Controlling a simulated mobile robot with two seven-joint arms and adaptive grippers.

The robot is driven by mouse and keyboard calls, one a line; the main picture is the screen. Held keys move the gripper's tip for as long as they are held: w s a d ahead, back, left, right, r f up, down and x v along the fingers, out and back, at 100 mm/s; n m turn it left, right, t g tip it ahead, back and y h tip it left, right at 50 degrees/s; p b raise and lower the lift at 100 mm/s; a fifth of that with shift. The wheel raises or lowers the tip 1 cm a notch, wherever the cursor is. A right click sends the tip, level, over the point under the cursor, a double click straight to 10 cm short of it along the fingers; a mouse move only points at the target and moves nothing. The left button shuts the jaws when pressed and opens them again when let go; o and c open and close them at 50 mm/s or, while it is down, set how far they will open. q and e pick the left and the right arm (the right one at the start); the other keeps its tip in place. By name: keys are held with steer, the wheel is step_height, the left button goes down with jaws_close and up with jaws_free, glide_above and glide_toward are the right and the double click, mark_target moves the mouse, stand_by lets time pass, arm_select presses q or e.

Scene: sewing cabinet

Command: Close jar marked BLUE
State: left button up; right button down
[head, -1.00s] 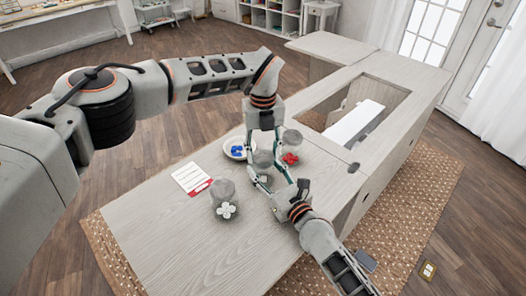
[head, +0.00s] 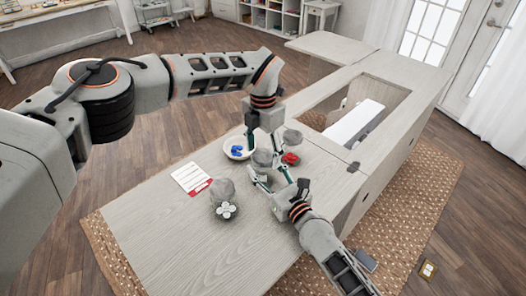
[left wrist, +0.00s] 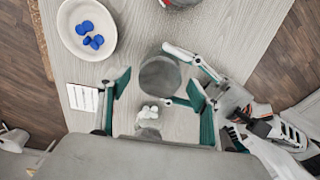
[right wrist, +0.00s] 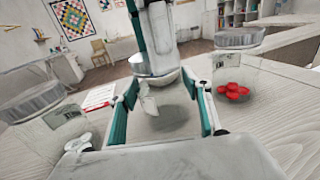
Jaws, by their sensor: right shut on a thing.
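A clear, greyish jar (head: 262,159) stands on the cabinet top, held by my right gripper (head: 268,174). Its round top (left wrist: 160,75) shows in the left wrist view between my right fingers. In the right wrist view it sits between the green fingers (right wrist: 166,90) with a pale label patch (right wrist: 148,104); I cannot read the word. My left gripper (head: 263,146) is open above this jar, its fingers (left wrist: 160,88) apart on either side in the left wrist view. I see no buttons clearly inside it, and I cannot tell whether a lid is on it.
A white bowl (head: 237,154) with blue buttons (head: 236,150) stands behind on the left. A jar with red buttons (head: 290,158) stands at the right and one with white buttons (head: 226,210) at the front left. A red-and-white card (head: 190,178) lies left. The near top is bare.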

arm_select(q)
steer(key=shift+r, duration=0.1)
step_height(320, 180, up, 12)
stand_by(0.5)
arm_select(e)
steer(key=c, duration=0.9)
jaws_free()
steer(key=v, duration=1.2)
